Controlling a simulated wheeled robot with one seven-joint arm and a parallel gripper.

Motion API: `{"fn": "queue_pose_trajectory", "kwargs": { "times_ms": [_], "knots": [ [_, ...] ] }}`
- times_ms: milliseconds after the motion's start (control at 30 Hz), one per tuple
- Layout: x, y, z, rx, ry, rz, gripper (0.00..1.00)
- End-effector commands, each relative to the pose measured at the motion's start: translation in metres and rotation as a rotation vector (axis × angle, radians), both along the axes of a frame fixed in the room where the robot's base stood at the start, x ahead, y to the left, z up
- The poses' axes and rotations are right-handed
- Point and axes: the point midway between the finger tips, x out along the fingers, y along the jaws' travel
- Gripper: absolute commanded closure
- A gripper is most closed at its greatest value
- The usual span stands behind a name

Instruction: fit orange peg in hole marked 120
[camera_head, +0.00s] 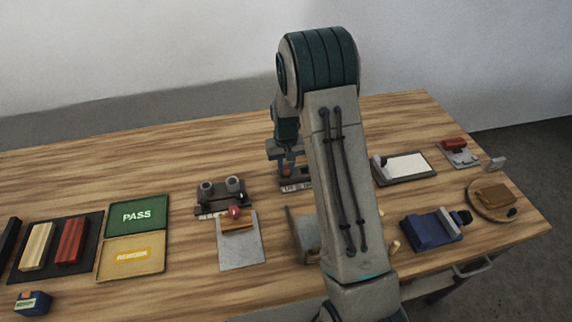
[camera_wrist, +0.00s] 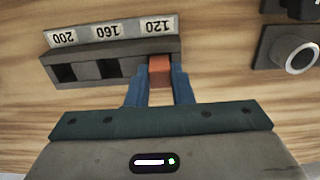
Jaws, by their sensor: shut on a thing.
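The hole block (camera_wrist: 112,66) is grey, with dark square openings and a slanted label strip reading 200, 160 and 120, upside down in the wrist view. My gripper (camera_wrist: 161,84) has its two blue fingers shut on the orange peg (camera_wrist: 160,69). The peg lines up with the 120 label (camera_wrist: 158,26) and covers that hole's place. I cannot tell how deep it sits, or whether it is inside the hole or just over it. The 160 and 200 holes look empty. In the head view my gripper (camera_head: 289,168) is over the block (camera_head: 297,184), partly hidden by my arm.
A fixture with two grey cylinders (camera_head: 221,194) stands to the left of the block, with a metal plate (camera_head: 240,248) in front. A green PASS tray (camera_head: 138,216) lies further left. A white-topped board (camera_head: 405,167) and a blue vise (camera_head: 431,229) are on the right.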

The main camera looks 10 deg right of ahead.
Motion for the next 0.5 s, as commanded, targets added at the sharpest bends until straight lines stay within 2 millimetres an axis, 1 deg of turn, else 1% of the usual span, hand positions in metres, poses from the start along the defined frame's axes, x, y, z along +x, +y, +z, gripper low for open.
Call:
{"fn": "queue_pose_trajectory", "kwargs": {
  "times_ms": [33,67,100,133,400,500],
  "knots": [
    [0.0001,-0.0001,-0.0033,0.000,0.000,0.000,1.00],
    [0.0001,-0.0001,-0.0031,0.000,0.000,0.000,0.77],
    [0.0001,-0.0001,-0.0019,0.000,0.000,0.000,0.66],
    [0.0001,-0.0001,-0.0019,0.000,0.000,0.000,0.58],
    [0.0001,0.0000,-0.0014,0.000,0.000,0.000,0.58],
    [0.0001,0.0000,0.0025,0.000,0.000,0.000,0.58]
  ]
}}
